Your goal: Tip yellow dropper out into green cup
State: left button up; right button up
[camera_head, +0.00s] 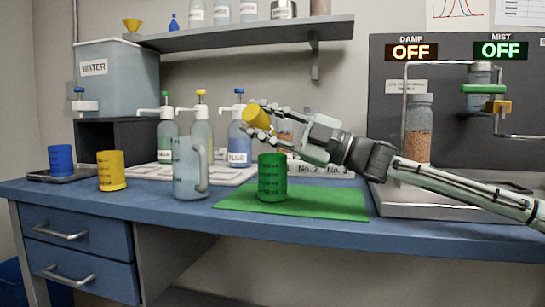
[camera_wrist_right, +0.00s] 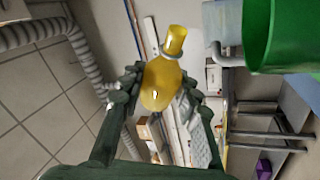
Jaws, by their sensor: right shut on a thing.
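The yellow dropper (camera_head: 257,117) is held between the fingers of my right gripper (camera_head: 262,121), above and slightly left of the green cup. In the right wrist view the dropper (camera_wrist_right: 160,84) shows a rounded bulb between the fingertips and a narrower yellow end pointing up in the picture. The green cup (camera_head: 272,178) stands upright on a green mat (camera_head: 326,204). In the right wrist view the cup (camera_wrist_right: 283,40) fills the upper right corner, apart from the dropper. The inside of the cup is hidden. My left gripper is not in view.
A clear pitcher (camera_head: 186,170) stands left of the mat. A yellow cup (camera_head: 111,170) and a blue cup (camera_head: 61,160) are farther left. Pump bottles (camera_head: 200,128) stand behind on a pale tray. A grey panel machine (camera_head: 445,120) is at right. The table's front edge is clear.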

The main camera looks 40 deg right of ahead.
jog(key=shift+w+d+r+m+t+h+b, duration=0.15)
jog(key=shift+m+t+b, duration=0.1)
jog(key=shift+m, duration=0.3)
jog(key=shift+d+r+m+t+h+b, duration=0.1)
jog(key=shift+r+m+t+b, duration=0.15)
jog(key=shift+m, duration=0.35)
jog(key=shift+w+d+r+m+t+h+b, duration=0.15)
jog(key=shift+m+t+b, duration=0.1)
jog(key=shift+m, duration=0.3)
dwell(3.5)
